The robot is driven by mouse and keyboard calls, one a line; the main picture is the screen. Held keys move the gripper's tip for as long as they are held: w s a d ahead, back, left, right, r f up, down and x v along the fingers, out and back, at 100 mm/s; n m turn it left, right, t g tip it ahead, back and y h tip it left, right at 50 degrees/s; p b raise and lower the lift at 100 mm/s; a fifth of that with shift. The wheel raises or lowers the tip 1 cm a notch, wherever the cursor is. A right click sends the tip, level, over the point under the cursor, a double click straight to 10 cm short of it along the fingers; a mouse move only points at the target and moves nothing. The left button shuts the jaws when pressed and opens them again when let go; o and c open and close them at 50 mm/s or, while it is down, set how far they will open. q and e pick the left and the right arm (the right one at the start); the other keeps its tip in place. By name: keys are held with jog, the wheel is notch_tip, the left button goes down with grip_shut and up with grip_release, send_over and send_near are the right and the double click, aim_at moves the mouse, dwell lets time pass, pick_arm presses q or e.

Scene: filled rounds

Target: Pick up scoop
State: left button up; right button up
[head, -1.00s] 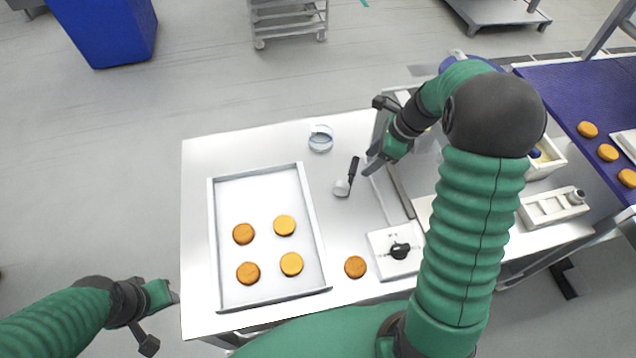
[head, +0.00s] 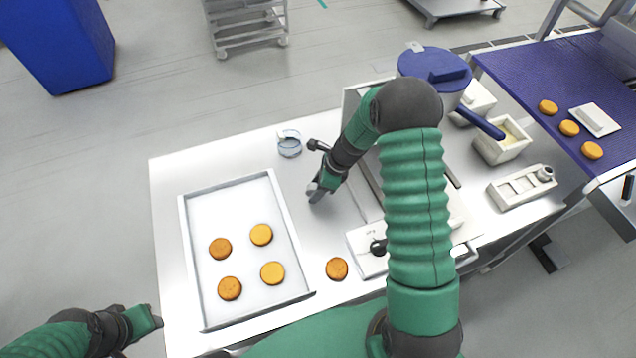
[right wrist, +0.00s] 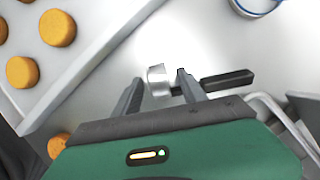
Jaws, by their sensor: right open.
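The scoop shows in the right wrist view, with a small metal cup (right wrist: 158,82) and a black handle (right wrist: 228,82) pointing right. My right gripper (right wrist: 160,76) is open, its fingers on either side of the cup, with the right finger crossing over the handle near the cup. I cannot tell whether the fingers touch it. In the head view my right gripper (head: 315,192) is low over the table and hides most of the scoop. My left gripper (head: 150,318) is at the lower left, off the table's edge; its fingers are unclear.
A metal tray (head: 190,250) with several round patties lies left of the right gripper. A loose patty (head: 337,268) sits by a white box with a black knob (head: 368,255). A clear ring-shaped container (head: 289,145) stands behind the gripper. A blue-lidded pot (head: 435,65) stands at the back right.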

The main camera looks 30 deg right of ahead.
jog(key=shift+d, duration=0.25)
jog(key=shift+c, duration=1.3)
jog(key=shift+a, duration=0.25)
grip_shut()
jog(key=shift+d+r, duration=0.15)
